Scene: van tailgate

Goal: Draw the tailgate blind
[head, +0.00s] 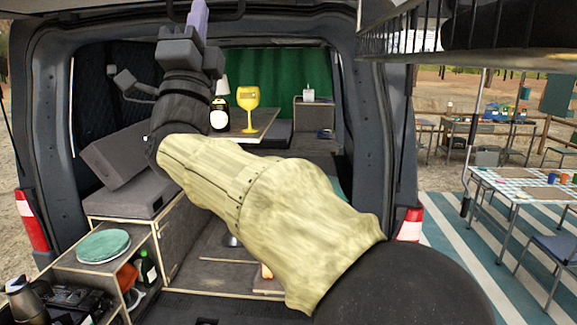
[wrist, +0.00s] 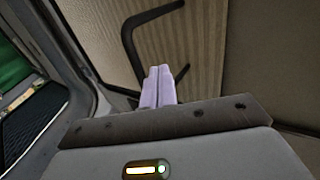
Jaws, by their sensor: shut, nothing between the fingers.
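My gripper (head: 197,12) is raised at the top of the van's rear opening in the head view. Its two lilac fingers (wrist: 158,88) are pressed together and hold nothing. In the wrist view, a beige ribbed surface (wrist: 95,45), which looks like the blind, lies beyond the fingers. A dark bent bar (wrist: 150,16), like a handle, stands in front of it, and the fingertips point between its ends. I cannot tell whether they touch it. A dark piece (head: 235,12) beside the fingers in the head view may be the same bar.
The van's side post (head: 377,150) stands right of my arm. Inside are a yellow goblet (head: 248,108) on a table, a tilted grey cushion (head: 118,155) and a green curtain (head: 290,70). A black rack (head: 400,38) hangs upper right. Outside right is a checked table (head: 525,185).

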